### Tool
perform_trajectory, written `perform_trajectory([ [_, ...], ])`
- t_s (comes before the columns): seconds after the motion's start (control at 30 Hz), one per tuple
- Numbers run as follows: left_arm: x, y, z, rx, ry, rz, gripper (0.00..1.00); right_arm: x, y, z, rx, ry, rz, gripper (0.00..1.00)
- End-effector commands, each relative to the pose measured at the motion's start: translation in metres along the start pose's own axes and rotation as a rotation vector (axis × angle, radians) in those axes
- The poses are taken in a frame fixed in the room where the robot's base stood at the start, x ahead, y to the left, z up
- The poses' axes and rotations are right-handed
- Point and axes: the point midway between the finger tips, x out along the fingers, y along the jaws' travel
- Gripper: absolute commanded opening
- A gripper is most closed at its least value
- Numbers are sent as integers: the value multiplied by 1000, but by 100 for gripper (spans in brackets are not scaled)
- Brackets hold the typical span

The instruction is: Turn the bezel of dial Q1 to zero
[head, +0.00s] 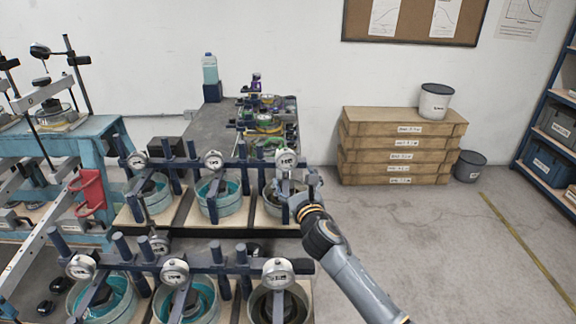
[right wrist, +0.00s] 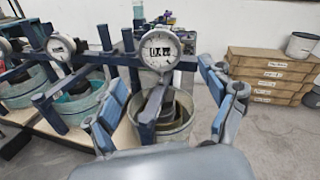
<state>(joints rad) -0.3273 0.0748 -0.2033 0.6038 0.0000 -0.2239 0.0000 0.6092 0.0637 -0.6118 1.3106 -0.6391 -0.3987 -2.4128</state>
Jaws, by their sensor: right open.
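Several round dials with silver bezels stand on dark blue frames above metal cells. I cannot read which one is marked Q1. The dial nearest my right gripper (head: 298,182) is the right-end dial (head: 285,160) of the back row. It also shows in the right wrist view (right wrist: 159,47), with a dark number window on its pale face; the digits are not clear. My right gripper (right wrist: 160,82) is open and empty, its blue-padded fingers spread either side of and below that dial, apart from its bezel. My left gripper is not in view.
Neighbouring dials (head: 213,160) and blue posts stand close to the left. A front row of cells with dials (head: 278,272) lies nearer me. A cluttered grey bench (head: 215,130) is behind. Stacked wooden boxes (head: 395,143) stand right, with clear floor before them.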

Motion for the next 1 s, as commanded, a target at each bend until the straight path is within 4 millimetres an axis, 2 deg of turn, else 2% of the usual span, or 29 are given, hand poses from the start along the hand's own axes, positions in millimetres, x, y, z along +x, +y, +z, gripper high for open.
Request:
perform_trajectory([
  [0.2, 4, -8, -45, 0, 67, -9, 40, 36, 2, -1, 3, 2, 1, 83],
  [0.27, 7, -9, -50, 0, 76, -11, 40, 44, 1, -1, 2, 1, 0, 83],
  [0.37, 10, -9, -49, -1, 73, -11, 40, 54, 0, -1, 2, 0, -1, 83],
  [0.5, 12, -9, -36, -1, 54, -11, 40, 62, 1, -1, 1, 0, 1, 83],
  [0.67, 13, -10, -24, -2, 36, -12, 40, 64, 1, -1, 2, 1, 1, 83],
  [0.87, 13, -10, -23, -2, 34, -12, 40, 64, 1, -1, 1, 1, 1, 83],
  [1.0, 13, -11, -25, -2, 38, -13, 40, 64, 1, -1, 1, 1, 1, 54],
])
